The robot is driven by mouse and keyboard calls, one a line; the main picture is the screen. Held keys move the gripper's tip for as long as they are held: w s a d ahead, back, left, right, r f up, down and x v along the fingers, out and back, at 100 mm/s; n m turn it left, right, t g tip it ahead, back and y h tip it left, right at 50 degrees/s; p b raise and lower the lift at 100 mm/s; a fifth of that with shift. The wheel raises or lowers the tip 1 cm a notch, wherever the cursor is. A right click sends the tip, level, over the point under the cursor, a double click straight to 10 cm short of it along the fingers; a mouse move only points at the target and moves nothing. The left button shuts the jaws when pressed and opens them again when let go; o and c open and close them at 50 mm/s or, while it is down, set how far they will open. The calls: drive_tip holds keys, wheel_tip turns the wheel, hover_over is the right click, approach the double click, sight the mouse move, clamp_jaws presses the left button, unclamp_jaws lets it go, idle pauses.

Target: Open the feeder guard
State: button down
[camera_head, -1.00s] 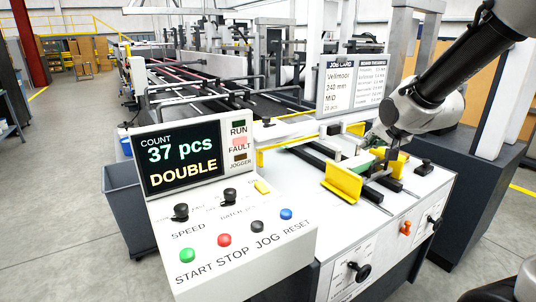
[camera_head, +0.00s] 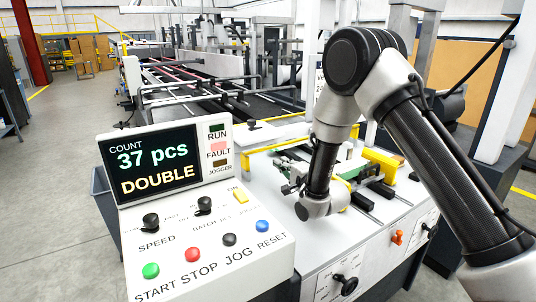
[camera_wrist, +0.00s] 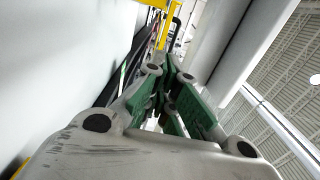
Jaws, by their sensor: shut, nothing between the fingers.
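The feeder guard appears to be the yellow-edged frame (camera_head: 275,141) at the back of the white feeder table, though I cannot be sure. A yellow frame (camera_wrist: 262,22) also shows at the top of the wrist view, beyond my fingers. My gripper is low over the table, in front of this frame and partly hidden by my own wrist in the head view. In the wrist view my gripper (camera_wrist: 171,66) has its green-padded fingers together with nothing between them. It looks apart from the yellow frame, but the gap is hard to judge.
The control panel with a "DOUBLE" display (camera_head: 155,160) and several buttons stands left of my wrist. A yellow side guide (camera_head: 382,162) and dark rails (camera_head: 368,198) are on the table to the right.

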sight(264, 150)
drive_tip(key=x, duration=0.9)
drive_tip(key=shift+w+a, duration=0.15)
drive_tip(key=shift+w, duration=0.1)
drive_tip(key=x, duration=1.7)
drive_tip(key=shift+w+a, duration=0.15)
drive_tip(key=shift+w, duration=0.15)
